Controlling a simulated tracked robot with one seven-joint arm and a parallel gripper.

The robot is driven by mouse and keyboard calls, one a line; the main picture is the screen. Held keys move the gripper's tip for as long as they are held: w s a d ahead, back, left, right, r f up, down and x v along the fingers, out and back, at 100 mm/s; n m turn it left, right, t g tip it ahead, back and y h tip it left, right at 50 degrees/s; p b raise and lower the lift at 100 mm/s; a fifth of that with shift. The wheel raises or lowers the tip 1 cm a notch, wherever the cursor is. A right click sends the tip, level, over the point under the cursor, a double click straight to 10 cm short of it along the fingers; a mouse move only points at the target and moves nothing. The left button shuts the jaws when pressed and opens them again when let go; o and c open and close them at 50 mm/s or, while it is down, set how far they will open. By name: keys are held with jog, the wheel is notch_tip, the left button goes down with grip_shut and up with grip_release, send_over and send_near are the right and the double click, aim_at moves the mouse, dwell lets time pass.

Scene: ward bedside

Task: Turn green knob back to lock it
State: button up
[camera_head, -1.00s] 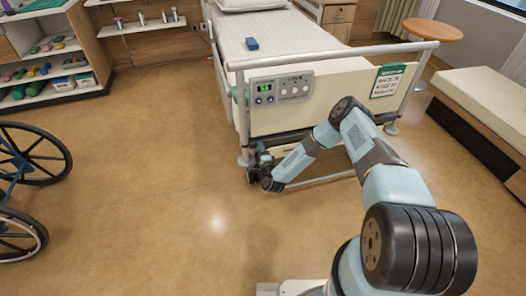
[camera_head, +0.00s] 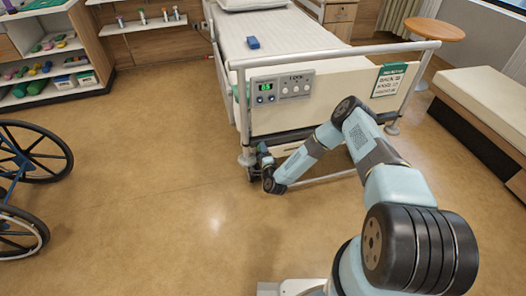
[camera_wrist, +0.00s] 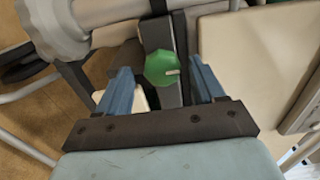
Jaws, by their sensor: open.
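The green knob (camera_wrist: 162,68) shows in the wrist view as a faceted green disc with a pale mark pointing to the right. It sits on a dark grey upright part (camera_wrist: 168,92). My gripper (camera_wrist: 163,80) is open, with one blue finger on each side of the knob. A gap shows between the knob and each finger, and I cannot tell the depth between them. In the head view my gripper (camera_head: 264,158) is low at the bed's near left corner post, and the knob is hidden there.
The bed's footboard (camera_head: 340,97) carries a control panel (camera_head: 281,87) with a lit display and a green-headed sign (camera_head: 389,80). A blue object (camera_head: 252,43) lies on the mattress. A wheelchair (camera_head: 28,170) stands at the left, a bench (camera_head: 485,95) at the right. The floor left of the bed is clear.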

jog(key=v, duration=1.2)
jog(key=shift+s, duration=0.2)
jog(key=shift+d+f, duration=0.1)
